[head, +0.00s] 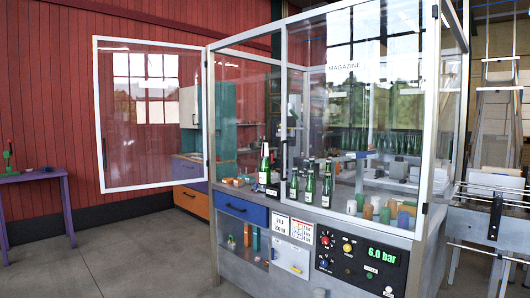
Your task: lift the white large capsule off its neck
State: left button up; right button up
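Several dark green bottles stand upright in the glazed machine. The tallest-looking bottle (265,163) is at the left, by the open side, and has a pale top. Shorter-looking bottles (309,187) and (326,190) stand right of it with dark or reddish tops. A white capsule-like piece (351,207) stands at the front of the deck, beside orange, green and violet ones. At this size I cannot tell which neck, if any, carries a large white capsule. Neither of my grippers is in view.
A white-framed glass door (152,115) is swung open to the left of the machine (240,245). Glass panes and metal posts close its front right. A control panel (360,262) reads 6.0 bar. A purple table (36,176) is far left. The floor (130,255) between is clear.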

aim_at(265, 151)
jog(key=i+j+u, duration=0.15)
jog(key=i+u, duration=0.15)
jog(key=i, duration=0.3)
jog(key=i+u, duration=0.25)
jog(key=i, duration=0.3)
jog(key=i+j, duration=0.1)
jog(key=i, duration=0.65)
jog(key=i+z, duration=0.1)
jog(key=i, duration=0.65)
jog(key=i+j+z, duration=0.1)
jog(key=i, duration=0.65)
jog(key=j, duration=0.1)
